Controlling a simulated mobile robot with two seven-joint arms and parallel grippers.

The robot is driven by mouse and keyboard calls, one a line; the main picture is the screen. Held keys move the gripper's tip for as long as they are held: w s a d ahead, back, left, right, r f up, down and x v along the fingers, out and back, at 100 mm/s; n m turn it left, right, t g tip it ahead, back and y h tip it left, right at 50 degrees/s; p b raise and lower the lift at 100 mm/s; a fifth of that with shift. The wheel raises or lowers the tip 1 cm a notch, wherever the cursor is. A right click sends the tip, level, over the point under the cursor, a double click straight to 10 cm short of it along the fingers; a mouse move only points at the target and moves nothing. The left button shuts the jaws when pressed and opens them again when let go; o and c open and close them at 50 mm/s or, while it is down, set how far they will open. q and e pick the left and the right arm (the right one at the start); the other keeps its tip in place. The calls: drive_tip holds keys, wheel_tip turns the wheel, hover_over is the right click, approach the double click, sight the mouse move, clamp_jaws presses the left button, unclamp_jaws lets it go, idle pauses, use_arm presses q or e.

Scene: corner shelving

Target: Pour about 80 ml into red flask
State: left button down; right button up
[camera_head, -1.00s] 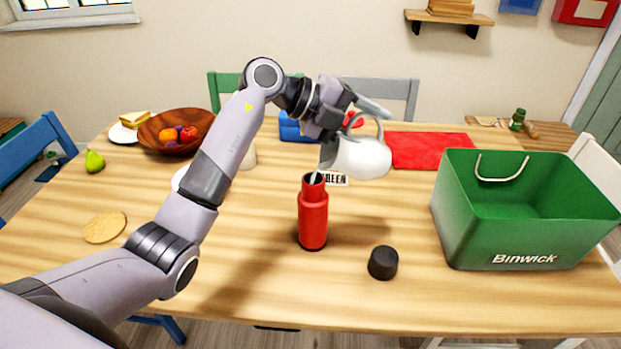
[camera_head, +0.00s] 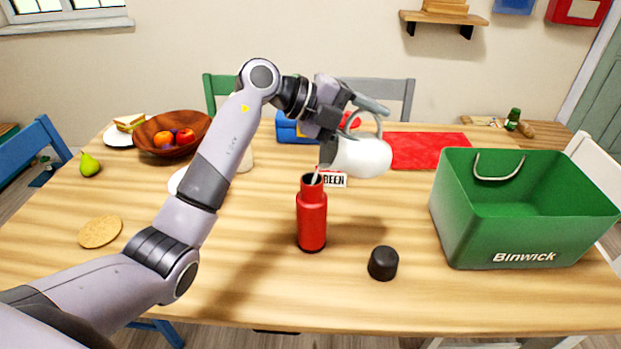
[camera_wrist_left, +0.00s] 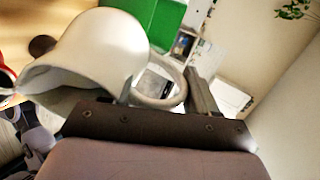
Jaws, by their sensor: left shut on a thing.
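The red flask (camera_head: 312,222) stands upright and open on the table, with its dark mouth facing up. My left gripper (camera_head: 352,118) is shut on the handle of a white pitcher (camera_head: 364,157) and holds it above and just right of the flask. The pitcher is tilted with its spout toward the flask's mouth. A thin pale stream runs from the spout into the mouth. In the left wrist view, the pitcher (camera_wrist_left: 105,45) fills the upper left and a bit of red shows at the left edge. The liquid level inside the flask is hidden. My right gripper is not in view.
A black cap (camera_head: 383,263) lies right of the flask. A green Binwick bin (camera_head: 520,235) stands at the right. A fruit bowl (camera_head: 150,131), a cork coaster (camera_head: 100,231) and a pear (camera_head: 90,165) are at the left. A red mat (camera_head: 425,150) lies behind. The front table is mostly clear.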

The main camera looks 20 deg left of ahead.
use_arm(q)
drive_tip(key=shift+s+r+b, duration=0.1)
drive_tip(key=shift+r+b, duration=0.1)
drive_tip(key=shift+b, duration=0.15)
idle(0.6)
drive_tip(key=shift+a, duration=0.1)
